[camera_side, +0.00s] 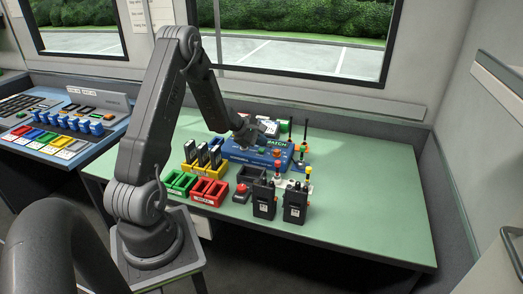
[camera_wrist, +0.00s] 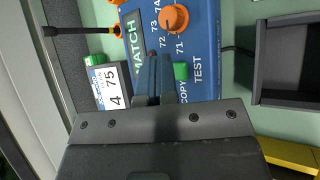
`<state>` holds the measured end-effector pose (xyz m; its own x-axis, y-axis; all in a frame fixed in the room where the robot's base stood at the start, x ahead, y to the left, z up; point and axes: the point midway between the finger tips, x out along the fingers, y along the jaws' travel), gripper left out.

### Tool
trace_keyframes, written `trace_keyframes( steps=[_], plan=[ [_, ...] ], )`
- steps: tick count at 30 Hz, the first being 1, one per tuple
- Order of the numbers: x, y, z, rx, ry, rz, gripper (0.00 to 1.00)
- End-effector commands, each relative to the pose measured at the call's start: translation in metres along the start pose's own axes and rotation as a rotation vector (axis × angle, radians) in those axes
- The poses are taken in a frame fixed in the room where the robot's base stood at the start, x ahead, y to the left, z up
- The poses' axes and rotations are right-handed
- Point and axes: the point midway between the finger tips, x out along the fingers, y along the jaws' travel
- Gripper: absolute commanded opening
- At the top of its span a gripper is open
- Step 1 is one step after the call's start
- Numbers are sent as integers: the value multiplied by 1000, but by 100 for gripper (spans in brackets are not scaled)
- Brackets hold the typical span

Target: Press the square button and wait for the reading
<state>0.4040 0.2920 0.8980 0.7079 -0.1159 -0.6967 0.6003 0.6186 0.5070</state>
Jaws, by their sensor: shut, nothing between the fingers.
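A blue test box (camera_side: 238,154) stands on the green bench; it also fills the top middle of the wrist view (camera_wrist: 202,40). There it carries an orange knob (camera_wrist: 174,19) with numbers around it, a green square button (camera_wrist: 181,71) near the COPY and TEST lettering, and a dark display (camera_wrist: 133,28) reading MATCH in green. My gripper (camera_wrist: 153,62) is shut and empty, over the box between the display and the green button. In the side view my gripper (camera_side: 245,134) is at the box's back left. I cannot tell whether the fingertips touch anything.
A radio with a white screen reading 4 75 (camera_wrist: 114,88) lies beside the box. The bench's right side (camera_side: 370,190) is clear.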

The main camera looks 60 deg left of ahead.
Motion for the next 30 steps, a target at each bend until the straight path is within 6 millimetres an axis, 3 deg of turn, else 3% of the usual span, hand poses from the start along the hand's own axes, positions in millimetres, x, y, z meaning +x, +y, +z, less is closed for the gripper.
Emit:
trace_keyframes(
  steps=[30],
  plan=[
    [8, -6, -6, 0, -1, 0, 0]
  ],
)
